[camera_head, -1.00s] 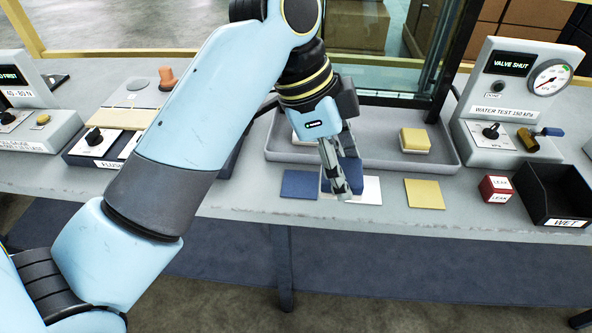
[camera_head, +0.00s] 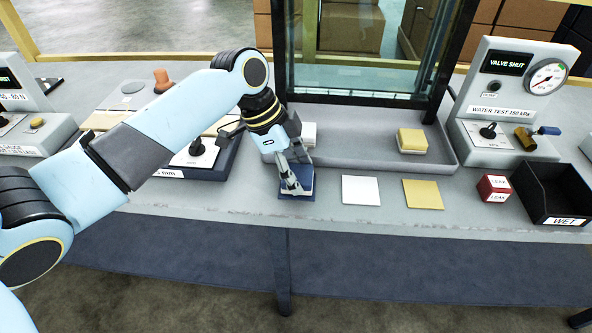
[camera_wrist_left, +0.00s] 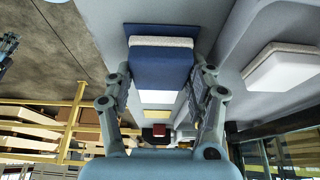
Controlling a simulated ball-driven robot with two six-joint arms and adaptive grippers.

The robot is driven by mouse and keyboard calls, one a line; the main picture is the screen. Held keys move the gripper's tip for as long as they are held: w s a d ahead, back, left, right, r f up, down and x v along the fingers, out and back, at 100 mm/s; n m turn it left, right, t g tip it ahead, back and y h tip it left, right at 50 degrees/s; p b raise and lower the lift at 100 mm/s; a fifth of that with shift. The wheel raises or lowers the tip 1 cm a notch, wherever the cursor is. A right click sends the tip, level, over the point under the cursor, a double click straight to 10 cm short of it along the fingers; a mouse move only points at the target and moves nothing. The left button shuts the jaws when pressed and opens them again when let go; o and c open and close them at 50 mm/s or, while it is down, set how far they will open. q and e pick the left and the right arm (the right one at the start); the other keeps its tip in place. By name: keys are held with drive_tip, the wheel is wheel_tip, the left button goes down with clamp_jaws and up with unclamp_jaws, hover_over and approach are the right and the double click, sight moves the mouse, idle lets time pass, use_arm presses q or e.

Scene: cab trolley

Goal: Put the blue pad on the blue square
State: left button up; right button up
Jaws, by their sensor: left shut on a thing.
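The blue pad (camera_head: 306,177) is in my left gripper (camera_head: 294,187), at the blue square (camera_head: 290,197) on the front of the bench. The fingers are shut on the pad. In the left wrist view the pad (camera_wrist_left: 160,68) shows its blue face and a pale edge between the fingertips (camera_wrist_left: 162,88). The blue square (camera_wrist_left: 175,30) shows just beyond it there. In the head view the gripper and pad hide most of the square. I cannot tell whether the pad touches it. My right gripper is not in view.
A white square (camera_head: 360,190) and a yellow square (camera_head: 423,194) lie bare to the right. Behind them a grey tray (camera_head: 360,152) holds a yellow pad (camera_head: 412,141) and a white pad (camera_head: 308,134). A black WET bin (camera_head: 553,195) stands at the right.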

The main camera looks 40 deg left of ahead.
use_arm(q)
drive_tip(key=shift+f, duration=0.2)
drive_tip(key=o, duration=0.9)
drive_tip(key=shift+f, duration=0.1)
drive_tip(key=v, duration=1.2)
drive_tip(key=shift+d+p, duration=0.1)
drive_tip(key=shift+p, duration=0.3)
